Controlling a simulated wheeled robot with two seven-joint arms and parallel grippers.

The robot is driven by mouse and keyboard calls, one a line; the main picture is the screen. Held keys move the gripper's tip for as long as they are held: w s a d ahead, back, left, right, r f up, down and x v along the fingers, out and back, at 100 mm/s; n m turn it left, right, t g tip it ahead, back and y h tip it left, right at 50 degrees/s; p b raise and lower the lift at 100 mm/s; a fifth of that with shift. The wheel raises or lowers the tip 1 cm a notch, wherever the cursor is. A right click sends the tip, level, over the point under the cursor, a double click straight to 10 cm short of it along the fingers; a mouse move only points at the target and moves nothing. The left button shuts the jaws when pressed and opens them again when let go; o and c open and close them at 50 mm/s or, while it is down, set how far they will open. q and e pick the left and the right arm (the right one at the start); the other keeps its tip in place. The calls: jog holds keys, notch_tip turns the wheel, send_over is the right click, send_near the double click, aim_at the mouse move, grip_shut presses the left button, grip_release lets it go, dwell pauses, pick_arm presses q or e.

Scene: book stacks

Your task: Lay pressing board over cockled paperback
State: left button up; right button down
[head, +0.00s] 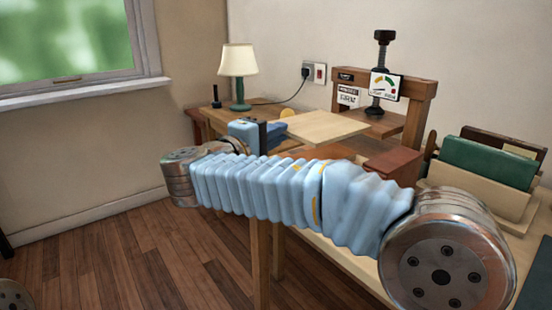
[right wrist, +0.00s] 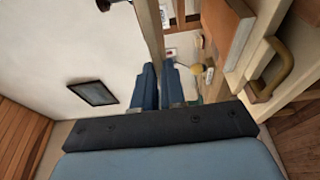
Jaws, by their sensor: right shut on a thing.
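The pale flat board (head: 325,128) is level above the table in front of the press, in the head view. My right gripper (head: 276,133) is shut on its left edge. In the right wrist view my dark blue fingers (right wrist: 158,85) close on the board, a thin pale strip (right wrist: 151,32) seen edge-on. An orange-brown flat surface (head: 335,152) shows partly below the board; it may be the paperback, but my arm covers much of it. A brown-covered book or block (right wrist: 228,38) lies in the right wrist view. My left gripper is not in view.
A wooden screw press (head: 418,90) stands behind the board. A reddish-brown block (head: 392,164) is right of the board. A rack with a green book (head: 487,162) stands at the right. A lamp (head: 238,62) is at the back left. Open floor (head: 120,265) lies left.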

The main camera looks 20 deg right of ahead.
jog(key=shift+w+d+f, duration=0.15)
jog(key=shift+w+f, duration=0.95)
jog(key=shift+f, duration=0.5)
jog(key=shift+w+d+f, duration=0.2)
jog(key=shift+w+f, duration=0.85)
jog(key=shift+f, duration=0.6)
jog(key=shift+w+d+f, duration=0.15)
jog(key=shift+w+f, duration=0.95)
jog(key=shift+f, duration=0.5)
jog(key=shift+f+b, duration=0.2)
jog(key=shift+b, duration=0.1)
jog(key=c, duration=1.5)
grip_release()
jog(key=shift+r, duration=0.1)
jog(key=shift+r+p, duration=0.2)
jog(key=shift+p, duration=0.15)
jog(key=b+v, duration=0.1)
jog(key=v, duration=1.1)
jog(key=shift+f, duration=0.15)
